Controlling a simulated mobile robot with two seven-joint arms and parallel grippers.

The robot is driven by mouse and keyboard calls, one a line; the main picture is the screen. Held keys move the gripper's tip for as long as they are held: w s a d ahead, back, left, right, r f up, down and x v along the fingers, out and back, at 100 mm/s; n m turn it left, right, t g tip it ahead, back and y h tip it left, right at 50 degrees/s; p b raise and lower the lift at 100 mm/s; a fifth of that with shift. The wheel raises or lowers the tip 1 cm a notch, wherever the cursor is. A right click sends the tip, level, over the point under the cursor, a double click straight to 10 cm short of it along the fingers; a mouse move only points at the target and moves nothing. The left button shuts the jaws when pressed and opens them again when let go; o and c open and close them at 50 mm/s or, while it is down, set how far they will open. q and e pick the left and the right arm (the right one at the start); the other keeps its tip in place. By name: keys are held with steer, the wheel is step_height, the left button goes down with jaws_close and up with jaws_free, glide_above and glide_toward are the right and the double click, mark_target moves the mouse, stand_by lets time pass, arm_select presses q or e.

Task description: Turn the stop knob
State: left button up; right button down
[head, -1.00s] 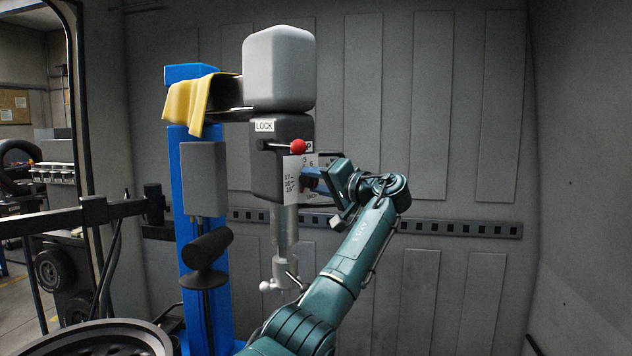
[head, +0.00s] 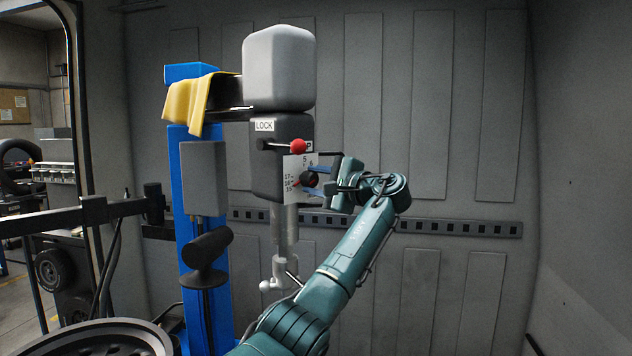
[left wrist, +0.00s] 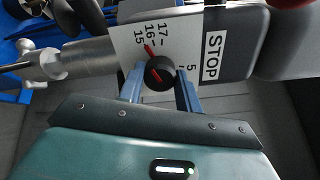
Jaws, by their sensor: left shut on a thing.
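The stop knob (head: 308,179) is a round black knob with a red pointer on a white dial plate (head: 291,168). The plate sits on the dark head housing (head: 265,165). In the left wrist view the knob (left wrist: 160,73) lies between the two blue fingers of my left gripper (left wrist: 159,78), which is shut on it. The red pointer tip is near the 15 and 16 marks. A white STOP label (left wrist: 212,57) is beside the plate. In the head view my left gripper (head: 314,178) reaches the knob from the right. My right gripper is not in view.
A lever with a red ball (head: 298,146) projects just above the dial, near the LOCK label (head: 264,126). A grey shaft (head: 279,235) hangs below the housing. A yellow cloth (head: 192,103) drapes over the blue column (head: 187,280). The space right of my arm is clear.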

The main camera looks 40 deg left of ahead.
arm_select(q)
steer(key=shift+m, duration=1.6)
steer(key=o, duration=1)
steer(key=shift+d, duration=0.1)
steer(key=d+b, duration=0.3)
steer(key=d, duration=1)
steer(key=shift+s+b, duration=0.3)
steer(key=shift+s, duration=0.05)
